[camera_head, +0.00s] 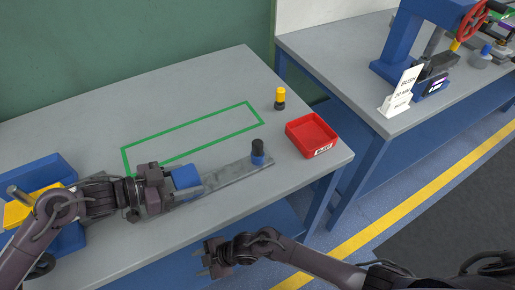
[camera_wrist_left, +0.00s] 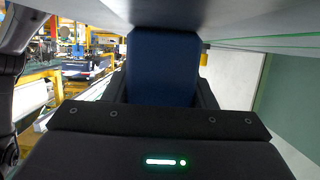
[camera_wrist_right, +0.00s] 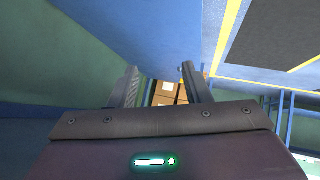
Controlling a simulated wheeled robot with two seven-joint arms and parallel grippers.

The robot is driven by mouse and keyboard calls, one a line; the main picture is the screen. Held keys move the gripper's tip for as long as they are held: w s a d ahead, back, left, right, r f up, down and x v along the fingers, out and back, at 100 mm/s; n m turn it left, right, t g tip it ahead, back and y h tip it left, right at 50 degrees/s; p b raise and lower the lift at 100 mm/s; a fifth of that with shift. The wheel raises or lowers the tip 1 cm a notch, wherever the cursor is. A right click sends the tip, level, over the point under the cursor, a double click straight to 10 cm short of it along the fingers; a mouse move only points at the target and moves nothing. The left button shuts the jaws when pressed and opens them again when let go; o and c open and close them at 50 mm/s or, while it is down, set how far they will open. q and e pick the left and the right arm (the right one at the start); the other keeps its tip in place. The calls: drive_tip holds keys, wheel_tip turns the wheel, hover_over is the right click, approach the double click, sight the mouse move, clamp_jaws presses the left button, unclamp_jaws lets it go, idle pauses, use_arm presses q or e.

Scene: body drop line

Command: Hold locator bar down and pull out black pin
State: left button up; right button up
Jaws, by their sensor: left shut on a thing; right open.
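The grey locator bar (camera_head: 225,176) lies flat on the table, running from the middle toward the red bin. The black pin (camera_head: 258,146) stands upright in a blue collar (camera_head: 258,160) at the bar's right end. My left gripper (camera_head: 170,182) is shut on a blue block (camera_head: 187,177) at the bar's left part; the block also shows between the fingers in the left wrist view (camera_wrist_left: 162,65). The arm hides the bar's left end. My right gripper (camera_head: 207,259) is open and empty, in front of the table's near edge; its spread fingers show in the right wrist view (camera_wrist_right: 160,88).
A yellow-topped pin (camera_head: 280,98) stands behind the bar. A red bin (camera_head: 311,135) sits at the table's right corner. A green outline (camera_head: 190,138) marks bare tabletop. A blue and yellow holder (camera_head: 38,205) is at left. A second bench with a press stands at right.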

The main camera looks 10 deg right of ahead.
drive_tip(key=s+a+r+n+g+h, duration=0.1)
drive_tip(key=s+a+r+n+g, duration=0.15)
drive_tip(key=s+r+n, duration=0.3)
drive_tip(key=s+a+r+n+g, duration=0.2)
drive_tip(key=s+r+n+g, duration=0.15)
drive_tip(key=s+n, duration=0.35)
drive_tip(key=s+d+r+n+g+h, duration=0.1)
drive_tip(key=s+d+n+g+h, duration=0.1)
drive_tip(key=s+d+n+h, duration=0.55)
drive_tip(key=w+d+r+n, duration=0.5)
drive_tip(key=w+d+r, duration=0.4)
drive_tip(key=w, duration=0.1)
drive_tip(key=w+a+r+t+y, duration=0.1)
drive_tip(key=w+a+r, duration=0.25)
drive_tip(key=r, duration=0.25)
drive_tip(key=w+a+r+y, duration=0.2)
drive_tip(key=w+a+r, duration=0.15)
drive_tip(key=r, duration=0.35)
wheel_tip(320, 180, up, 9)
drive_tip(key=t+h, duration=0.4)
drive_tip(key=t, duration=0.1)
hover_over(258, 142)
drive_tip(key=shift+f, duration=4.5)
